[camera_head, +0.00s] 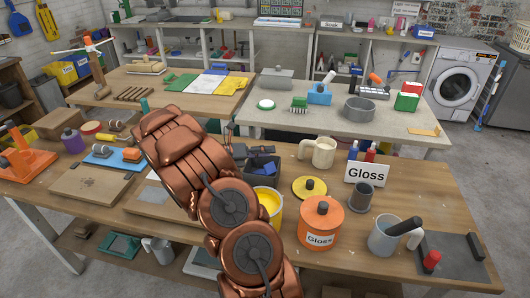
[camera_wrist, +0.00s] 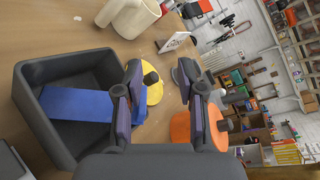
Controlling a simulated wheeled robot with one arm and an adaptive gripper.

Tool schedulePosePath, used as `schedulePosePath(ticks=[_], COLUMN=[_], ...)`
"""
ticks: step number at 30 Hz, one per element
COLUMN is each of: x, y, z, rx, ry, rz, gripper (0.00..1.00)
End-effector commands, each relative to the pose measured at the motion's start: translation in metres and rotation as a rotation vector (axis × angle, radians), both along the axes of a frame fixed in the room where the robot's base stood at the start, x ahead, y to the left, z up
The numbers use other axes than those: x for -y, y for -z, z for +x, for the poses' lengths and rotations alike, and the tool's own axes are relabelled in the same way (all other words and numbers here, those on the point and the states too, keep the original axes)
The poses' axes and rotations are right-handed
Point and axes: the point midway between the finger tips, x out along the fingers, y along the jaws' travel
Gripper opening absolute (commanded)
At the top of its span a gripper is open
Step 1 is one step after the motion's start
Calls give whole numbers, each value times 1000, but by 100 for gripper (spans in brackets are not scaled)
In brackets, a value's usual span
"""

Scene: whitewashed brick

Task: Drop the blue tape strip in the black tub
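The black tub (camera_wrist: 30,125) is at the left of the wrist view, and its dark rim shows beside my copper arm in the head view (camera_head: 275,178). The blue tape strip (camera_wrist: 75,105) lies inside the tub, reaching toward the tub's right side. More blue shows beyond my near finger, so I cannot tell whether the strip's end rests over the rim. My gripper (camera_wrist: 163,85) is open, with a clear gap between its two dark fingers and nothing seen between them. It is beside the tub's right edge.
A yellow pot (camera_head: 268,203), a yellow lid (camera_head: 309,190) and an orange Gloss pot (camera_head: 320,220) stand close to the tub. A cream mug (camera_head: 322,153) and Gloss sign (camera_head: 366,174) are behind. A board (camera_head: 90,184) lies at left.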

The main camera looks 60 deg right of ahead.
Motion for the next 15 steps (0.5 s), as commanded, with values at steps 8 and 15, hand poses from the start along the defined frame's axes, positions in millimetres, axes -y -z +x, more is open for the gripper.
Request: schedulePosePath(ticks=[8,15], x=[-7,-39], y=[-2,-10], z=[7,33], rx=[1,4], ry=[-2,-5], rz=[-1,-1], gripper=[39,39])
